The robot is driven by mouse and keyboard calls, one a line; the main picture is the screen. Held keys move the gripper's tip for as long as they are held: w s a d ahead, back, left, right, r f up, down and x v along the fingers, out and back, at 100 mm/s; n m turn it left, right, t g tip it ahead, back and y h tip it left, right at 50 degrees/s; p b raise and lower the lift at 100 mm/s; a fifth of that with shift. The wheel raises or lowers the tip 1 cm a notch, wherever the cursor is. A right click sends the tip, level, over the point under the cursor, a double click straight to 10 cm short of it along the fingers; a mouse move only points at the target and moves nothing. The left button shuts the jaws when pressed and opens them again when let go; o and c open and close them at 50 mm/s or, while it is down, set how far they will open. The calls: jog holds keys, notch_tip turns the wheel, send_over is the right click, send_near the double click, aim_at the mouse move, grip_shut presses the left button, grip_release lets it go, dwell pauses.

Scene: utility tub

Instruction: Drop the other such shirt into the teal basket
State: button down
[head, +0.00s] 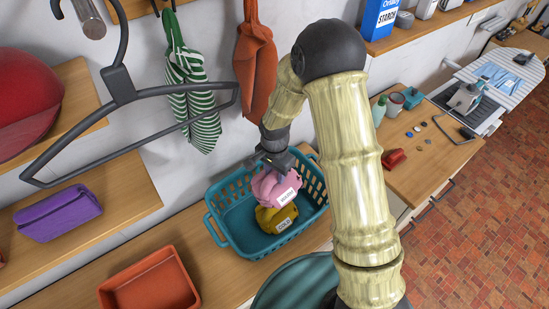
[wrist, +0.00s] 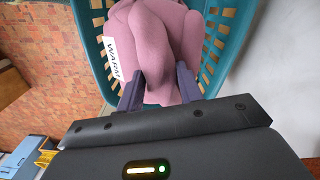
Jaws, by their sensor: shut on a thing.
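The teal basket (head: 232,225) stands on the wooden counter. My gripper (head: 275,163) is shut on a pink shirt (head: 268,186) with a white tag. The pink shirt is bunched up and is over or in the basket; I cannot tell whether it touches the yellow shirt. The yellow shirt (head: 272,224), also tagged, lies inside the basket just below it. In the wrist view the pink shirt (wrist: 155,50) sits between both fingers, its tag reads WARM, and the basket rim (wrist: 233,50) curves around it. The yellow shirt is hidden there.
An orange tray (head: 150,280) sits left of the basket. A purple folded item (head: 60,212) lies on a shelf at left. A black hanger (head: 122,85), a green striped cloth (head: 192,90) and a rust cloth (head: 255,65) hang above. A red item (head: 394,158) lies on the right counter.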

aim_at(275, 182)
jog(key=shift+w, duration=0.25)
jog(key=shift+s, duration=0.1)
jog(key=shift+s+r, duration=0.1)
jog(key=shift+w+f+b, duration=0.2)
jog(key=shift+f+b, duration=0.35)
jog(key=shift+f, duration=0.35)
notch_tip(275, 182, down, 4)
jog(key=shift+s+r+b, duration=0.15)
jog(key=shift+b, duration=1)
jog(key=shift+f, duration=0.35)
jog(key=shift+r, duration=0.1)
